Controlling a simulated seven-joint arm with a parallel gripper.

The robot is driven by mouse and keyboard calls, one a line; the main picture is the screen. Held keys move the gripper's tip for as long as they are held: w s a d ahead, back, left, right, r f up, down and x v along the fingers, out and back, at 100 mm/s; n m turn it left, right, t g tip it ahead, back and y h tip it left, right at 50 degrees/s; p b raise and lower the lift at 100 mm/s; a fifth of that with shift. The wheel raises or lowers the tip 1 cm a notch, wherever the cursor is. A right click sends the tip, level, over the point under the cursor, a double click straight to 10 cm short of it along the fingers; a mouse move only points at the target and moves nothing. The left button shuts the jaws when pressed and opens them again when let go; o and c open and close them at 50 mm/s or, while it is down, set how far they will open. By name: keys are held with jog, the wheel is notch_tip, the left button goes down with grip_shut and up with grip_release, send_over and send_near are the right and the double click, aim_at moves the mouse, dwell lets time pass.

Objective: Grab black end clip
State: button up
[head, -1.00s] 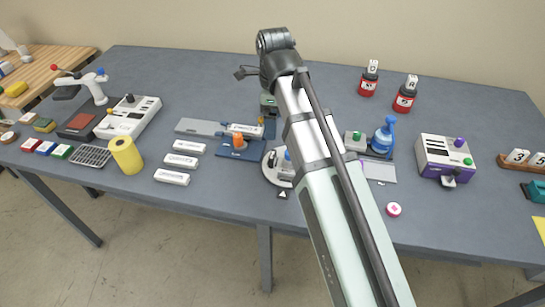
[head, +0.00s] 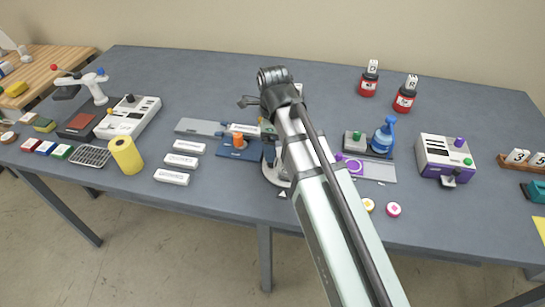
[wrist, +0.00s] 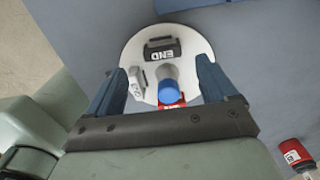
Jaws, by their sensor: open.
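The black end clip (wrist: 162,50) lies on a white round plate (wrist: 201,48) in the wrist view, with white "END" lettering on it. It sits towards the far side of the plate, beyond the blue knob (wrist: 168,94) at the middle. A grey-white clip (wrist: 137,82) and a partly hidden red clip (wrist: 172,105) are on the same plate. My gripper (wrist: 160,68) is open above the plate, its blue fingers apart and nothing held between them. In the head view my arm hides much of the plate (head: 270,174), and I cannot make out the black clip there.
A blue fixture with an orange knob (head: 239,141) stands just left of the plate. White labelled blocks (head: 181,160) lie further left.

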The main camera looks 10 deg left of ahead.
jog(key=shift+w+a+f, duration=0.1)
jog(key=shift+f, duration=1.15)
jog(key=shift+w+a+f, duration=0.1)
jog(key=shift+f, duration=1.1)
jog(key=c, duration=1.1)
jog(key=shift+r, duration=0.1)
